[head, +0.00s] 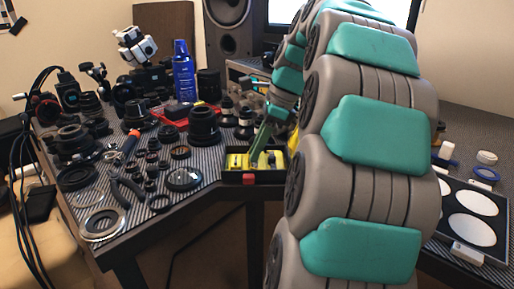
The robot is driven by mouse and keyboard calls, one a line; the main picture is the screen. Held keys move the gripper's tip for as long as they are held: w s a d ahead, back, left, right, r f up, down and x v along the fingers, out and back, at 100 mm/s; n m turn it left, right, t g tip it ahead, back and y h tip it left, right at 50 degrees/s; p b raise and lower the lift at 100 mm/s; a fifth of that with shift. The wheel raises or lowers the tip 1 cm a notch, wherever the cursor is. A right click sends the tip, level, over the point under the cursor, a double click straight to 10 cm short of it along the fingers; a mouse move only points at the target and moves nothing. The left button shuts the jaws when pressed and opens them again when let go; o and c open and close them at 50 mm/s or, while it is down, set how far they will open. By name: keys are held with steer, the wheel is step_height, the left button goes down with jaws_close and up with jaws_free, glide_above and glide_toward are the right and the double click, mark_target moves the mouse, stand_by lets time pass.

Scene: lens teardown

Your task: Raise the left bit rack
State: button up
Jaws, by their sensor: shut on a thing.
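The left bit rack (237,161) is a small yellow block in a low black tray (240,178) at the front edge of the table. A second yellow rack (271,160) stands to its right in the same tray. My gripper (254,157) comes down from the upper right with green fingers and is shut at the right end of the left rack. The rack looks level and low in the tray; I cannot tell if there is a gap under it. My arm hides what is to the right of the tray.
Lens parts and rings crowd the striped table top to the left. A black lens barrel (204,126) and a blue spray can (183,72) stand behind and left of the tray. A panel with white discs (472,218) lies far right.

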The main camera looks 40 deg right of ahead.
jaws_close()
steer(key=shift+s+d+r+t+y+p, duration=0.15)
steer(key=shift+s+d+t+y+p, duration=0.1)
steer(key=shift+t+y+p, duration=0.35)
steer(key=o, duration=0.6)
jaws_free()
steer(key=shift+p+v, duration=0.45)
steer(key=shift+v, duration=3.4)
steer(key=shift+w, duration=0.1)
